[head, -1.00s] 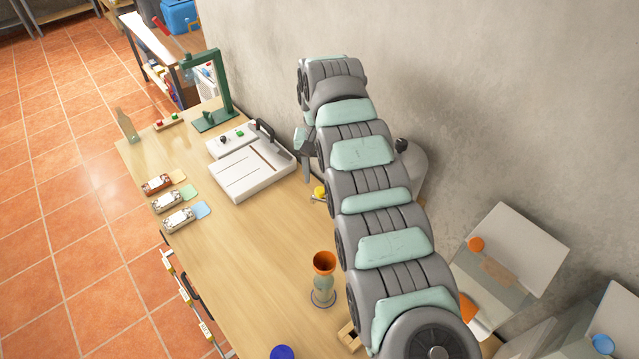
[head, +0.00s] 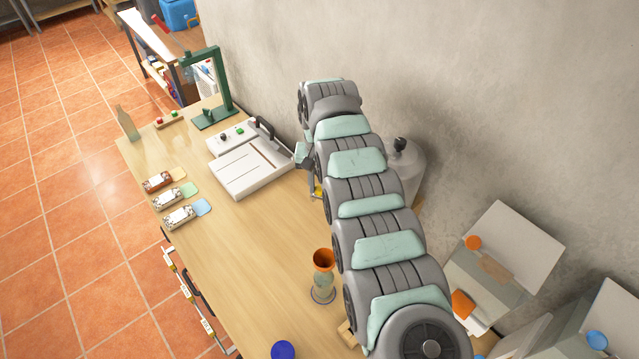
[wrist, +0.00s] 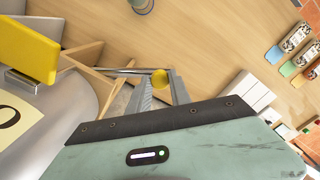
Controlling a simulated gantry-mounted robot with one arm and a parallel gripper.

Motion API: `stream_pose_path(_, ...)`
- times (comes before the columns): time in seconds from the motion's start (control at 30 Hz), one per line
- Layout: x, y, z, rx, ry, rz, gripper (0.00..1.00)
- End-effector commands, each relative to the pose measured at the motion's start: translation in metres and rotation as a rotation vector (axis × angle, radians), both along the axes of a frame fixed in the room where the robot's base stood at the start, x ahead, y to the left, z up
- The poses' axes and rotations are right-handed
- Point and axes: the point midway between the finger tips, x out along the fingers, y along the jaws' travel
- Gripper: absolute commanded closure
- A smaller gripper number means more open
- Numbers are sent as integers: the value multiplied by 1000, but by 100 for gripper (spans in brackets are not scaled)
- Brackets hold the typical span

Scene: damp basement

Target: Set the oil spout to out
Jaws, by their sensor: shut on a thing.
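The oil spout is a thin metal rod (wrist: 118,71) with a yellow ball (wrist: 161,79) at its end, in the wrist view. It runs from the grey metal tank (wrist: 88,105) on the left. My gripper (wrist: 160,82) is shut on the yellow ball, with a finger on either side. In the head view my gripper (head: 313,184) is at the bench's wall side, with a little yellow showing (head: 318,191). The tank (head: 410,165) is partly hidden behind my arm, and the spout's rod is hidden there.
A wooden stand (wrist: 85,50) and a yellow block (wrist: 22,38) are beside the tank. A glass with an orange funnel (head: 323,260) stands nearer on the bench. A white device (head: 250,168) and green stand (head: 226,80) are farther back. The middle of the bench is clear.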

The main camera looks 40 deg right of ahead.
Motion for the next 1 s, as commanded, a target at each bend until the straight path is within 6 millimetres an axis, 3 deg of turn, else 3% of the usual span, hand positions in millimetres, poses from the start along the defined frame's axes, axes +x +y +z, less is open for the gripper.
stream_pose_path(0.23, 0, 0, 0, 0, 0, 0, 100)
stream_pose_path(1.0, 0, 0, 0, -1, 1, -1, 100)
